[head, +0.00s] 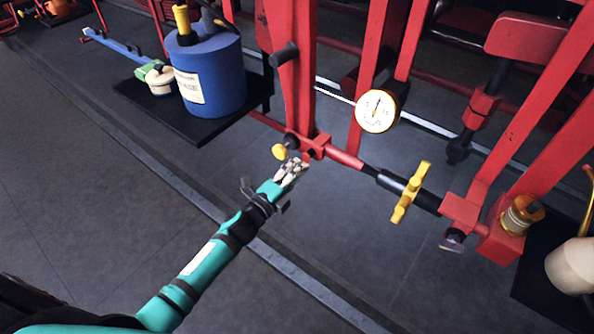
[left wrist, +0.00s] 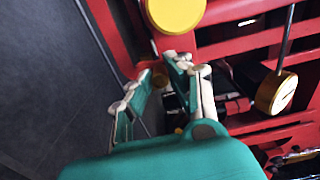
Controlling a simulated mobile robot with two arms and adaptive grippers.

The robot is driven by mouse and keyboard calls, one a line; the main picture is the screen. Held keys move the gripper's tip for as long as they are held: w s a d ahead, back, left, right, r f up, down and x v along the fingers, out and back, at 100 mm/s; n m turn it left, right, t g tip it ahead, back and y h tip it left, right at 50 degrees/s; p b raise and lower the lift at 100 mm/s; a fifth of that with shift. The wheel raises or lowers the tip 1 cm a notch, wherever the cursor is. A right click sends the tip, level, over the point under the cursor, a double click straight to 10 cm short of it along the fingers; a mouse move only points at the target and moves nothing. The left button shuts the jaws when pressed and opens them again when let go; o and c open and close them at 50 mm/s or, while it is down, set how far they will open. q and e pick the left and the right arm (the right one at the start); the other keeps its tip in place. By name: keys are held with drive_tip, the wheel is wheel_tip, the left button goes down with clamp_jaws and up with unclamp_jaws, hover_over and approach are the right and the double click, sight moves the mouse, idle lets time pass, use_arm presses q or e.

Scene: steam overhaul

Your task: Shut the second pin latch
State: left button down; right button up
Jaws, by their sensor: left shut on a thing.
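My left gripper (head: 296,168) reaches in from the left, just below the red crossbar (head: 340,157) of the frame. A yellow round knob (head: 280,152) on a dark stem is just up and left of the fingertips; a large yellow disc (left wrist: 173,12) shows above the fingers in the left wrist view. My right gripper is not in view.
A yellow cross handle (head: 411,192) sits on the dark rod right of the gripper. A white dial gauge (head: 377,110) hangs above. A blue drum (head: 212,75) stands on a black platform (head: 160,112) at upper left.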

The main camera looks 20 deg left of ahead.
use_arm(q)
drive_tip(key=shift+a+r, duration=0.1)
idle(0.6)
drive_tip(key=shift+w+a+r, duration=0.15)
drive_tip(key=shift+w+a, duration=0.05)
drive_tip(key=shift+a, duration=0.2)
drive_tip(key=shift+a+r, duration=0.1)
drive_tip(key=shift+w+a+r+p, duration=0.2)
drive_tip(key=shift+a+r+p, duration=0.15)
drive_tip(key=shift+p, duration=0.1)
